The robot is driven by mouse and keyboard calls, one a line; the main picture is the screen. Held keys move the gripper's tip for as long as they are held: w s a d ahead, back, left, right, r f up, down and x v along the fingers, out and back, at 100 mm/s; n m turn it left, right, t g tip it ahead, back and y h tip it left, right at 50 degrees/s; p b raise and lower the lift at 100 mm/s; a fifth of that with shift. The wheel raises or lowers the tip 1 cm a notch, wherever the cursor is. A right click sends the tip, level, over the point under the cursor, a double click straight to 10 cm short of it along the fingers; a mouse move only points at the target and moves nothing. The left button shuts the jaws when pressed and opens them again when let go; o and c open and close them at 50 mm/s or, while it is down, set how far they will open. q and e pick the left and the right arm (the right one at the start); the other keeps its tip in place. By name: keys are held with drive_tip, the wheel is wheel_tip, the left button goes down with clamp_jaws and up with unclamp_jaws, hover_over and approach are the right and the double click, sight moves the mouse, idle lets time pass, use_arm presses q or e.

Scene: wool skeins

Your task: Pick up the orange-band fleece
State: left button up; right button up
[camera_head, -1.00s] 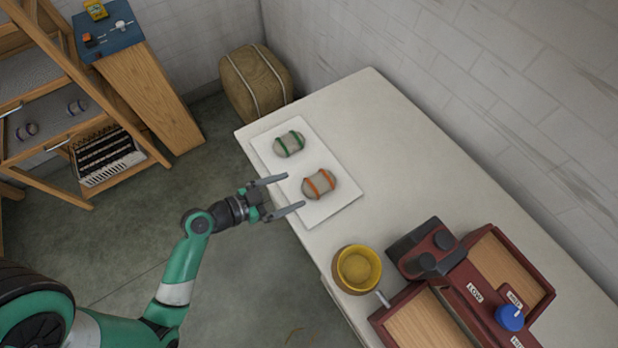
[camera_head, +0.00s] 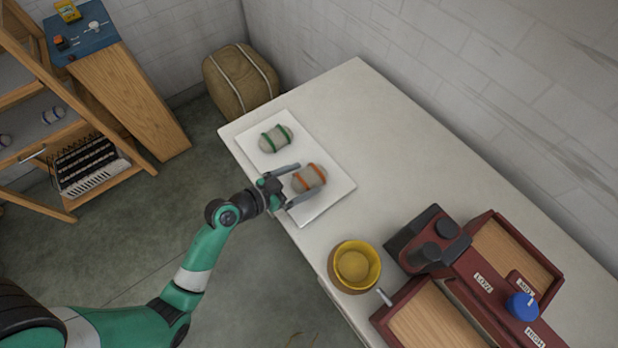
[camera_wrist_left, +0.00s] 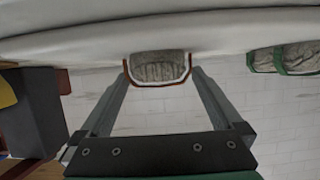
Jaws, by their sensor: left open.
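The orange-band fleece (camera_head: 309,178) is a grey-beige bundle with orange bands, lying on a white board (camera_head: 318,211) near the table's front edge. My left gripper (camera_head: 299,184) is open, its two fingers reaching over the board toward the fleece's near end. In the left wrist view the fleece (camera_wrist_left: 158,67) appears between the two fingertips, with a gap to each. A similar fleece with green bands (camera_head: 276,138) lies on the same board, farther back. It also shows at the right of the left wrist view (camera_wrist_left: 285,58). My right gripper is not in view.
A yellow-lined round pot (camera_head: 355,267) stands at the table's front edge. A dark red machine (camera_head: 455,265) with a blue knob (camera_head: 522,306) is to its right. The table's (camera_head: 390,140) back middle is clear. A wooden shelf (camera_head: 75,105) and bale (camera_head: 240,80) stand beyond.

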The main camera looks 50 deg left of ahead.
sight(309, 175)
use_arm(q)
drive_tip(key=x, duration=0.3)
drive_tip(key=shift+s, duration=0.1)
drive_tip(key=shift+c, duration=0.2)
drive_tip(key=c, duration=1.1)
drive_tip(key=shift+r, duration=0.5)
wheel_tip(309, 175, up, 3)
drive_tip(key=shift+f+p, duration=0.1)
drive_tip(key=shift+p, duration=0.85)
drive_tip(key=s+d+r+p, duration=0.2)
drive_tip(key=d+r, duration=0.1)
drive_tip(key=d, duration=0.1)
drive_tip(key=s+d+r+p, duration=0.2)
drive_tip(key=s+d+r, duration=0.1)
drive_tip(key=s+d+r+p, duration=0.2)
drive_tip(key=s+d+r, duration=0.1)
drive_tip(key=d, duration=0.1)
drive_tip(key=shift+d+r, duration=0.15)
drive_tip(key=shift+d, duration=0.15)
